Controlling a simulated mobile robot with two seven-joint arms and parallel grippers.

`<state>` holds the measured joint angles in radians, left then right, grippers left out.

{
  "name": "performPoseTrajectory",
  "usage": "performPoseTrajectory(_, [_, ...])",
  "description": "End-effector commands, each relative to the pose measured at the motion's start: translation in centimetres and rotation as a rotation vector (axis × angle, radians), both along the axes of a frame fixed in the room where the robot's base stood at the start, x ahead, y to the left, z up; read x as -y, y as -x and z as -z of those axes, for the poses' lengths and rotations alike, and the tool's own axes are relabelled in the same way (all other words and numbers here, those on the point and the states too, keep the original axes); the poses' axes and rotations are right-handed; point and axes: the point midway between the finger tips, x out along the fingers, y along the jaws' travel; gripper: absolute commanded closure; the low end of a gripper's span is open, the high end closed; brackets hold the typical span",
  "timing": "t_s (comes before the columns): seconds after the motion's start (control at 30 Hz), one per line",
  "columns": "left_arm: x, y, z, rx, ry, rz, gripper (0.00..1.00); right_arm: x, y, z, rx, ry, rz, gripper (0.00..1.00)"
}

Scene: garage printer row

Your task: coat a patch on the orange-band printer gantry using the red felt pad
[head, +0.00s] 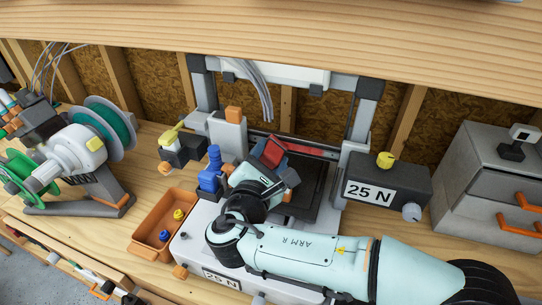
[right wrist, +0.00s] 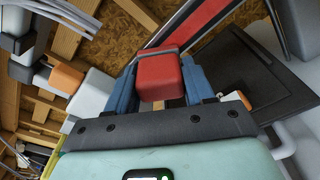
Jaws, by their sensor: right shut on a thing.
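The printer gantry (head: 365,98) stands at the back of the bench, with grey uprights, a white top bar and a dark crossbar with a red strip. Its red strip (right wrist: 196,22) also shows in the right wrist view, beyond the pad. My right gripper (head: 270,158) is shut on the red felt pad (head: 273,150), a block close in front of the crossbar. In the right wrist view the red pad (right wrist: 159,78) sits between the blue fingers. I cannot tell whether it touches the gantry. I cannot make out an orange band. My left gripper is not in view.
A black print bed (head: 315,190) lies beside the gripper. A grey post with an orange cap (head: 233,115), a blue fixture (head: 211,170) and an orange bin (head: 152,228) are at left. A dark 25 N box (head: 392,185) stands right. A wooden beam (head: 270,35) crosses above.

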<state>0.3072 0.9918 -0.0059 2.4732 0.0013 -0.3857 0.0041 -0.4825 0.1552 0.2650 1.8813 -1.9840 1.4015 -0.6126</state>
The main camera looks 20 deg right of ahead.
Motion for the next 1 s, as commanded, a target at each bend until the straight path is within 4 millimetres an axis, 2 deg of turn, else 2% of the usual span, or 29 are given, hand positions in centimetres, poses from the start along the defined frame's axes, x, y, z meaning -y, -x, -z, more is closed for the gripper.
performPoseTrajectory(0.53, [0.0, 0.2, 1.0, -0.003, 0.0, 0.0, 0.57, -3.0, 4.3, 0.0, 0.0, 0.0, -0.002, 0.96])
performPoseTrajectory(1.0, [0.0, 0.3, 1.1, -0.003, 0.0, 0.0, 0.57, -3.3, 4.9, 0.0, 0.001, 0.0, -0.001, 0.96])
